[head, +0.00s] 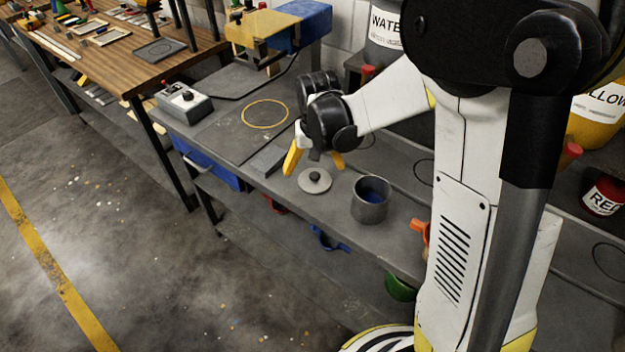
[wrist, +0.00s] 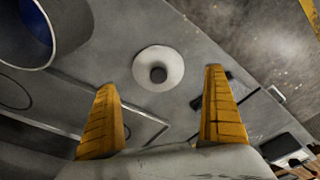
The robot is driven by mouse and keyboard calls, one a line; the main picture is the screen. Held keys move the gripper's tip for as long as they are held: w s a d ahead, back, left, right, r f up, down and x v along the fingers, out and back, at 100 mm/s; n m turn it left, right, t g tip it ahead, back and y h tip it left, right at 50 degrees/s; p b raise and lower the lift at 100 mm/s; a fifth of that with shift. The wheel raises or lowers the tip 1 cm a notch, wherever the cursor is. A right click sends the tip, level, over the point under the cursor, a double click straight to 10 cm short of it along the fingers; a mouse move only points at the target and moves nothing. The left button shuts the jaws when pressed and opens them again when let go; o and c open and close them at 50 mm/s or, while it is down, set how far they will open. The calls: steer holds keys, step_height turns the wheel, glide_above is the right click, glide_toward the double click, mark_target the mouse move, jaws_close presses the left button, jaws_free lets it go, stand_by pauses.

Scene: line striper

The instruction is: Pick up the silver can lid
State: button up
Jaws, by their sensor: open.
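The silver can lid (head: 314,181) is a round grey disc with a dark knob in its middle. It lies flat on the grey bench, beside the open silver can (head: 370,199) with blue inside. In the wrist view the lid (wrist: 158,69) shows beyond the gap between my fingertips, and the can (wrist: 45,32) is at the upper left. My gripper (head: 314,164) has yellow fingers that are spread apart and empty. It hangs above the bench, just behind the lid in the head view. The fingers (wrist: 161,78) do not touch the lid in the wrist view.
A grey control box (head: 184,103) and a yellow ring mark (head: 265,114) lie farther left on the bench (head: 225,130). Large labelled containers, including a yellow one (head: 598,118), stand at the right. The bench's front edge runs close to the lid.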

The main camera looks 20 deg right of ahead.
mark_target(315, 175)
steer(key=f, duration=0.2)
steer(key=w+f+b, duration=0.1)
steer(key=f+b, duration=0.1)
steer(key=f, duration=0.1)
steer(key=shift+w+d+f, duration=0.2)
steer(key=shift+d+f, duration=0.1)
steer(key=shift+r, duration=0.1)
steer(key=c, duration=1.2)
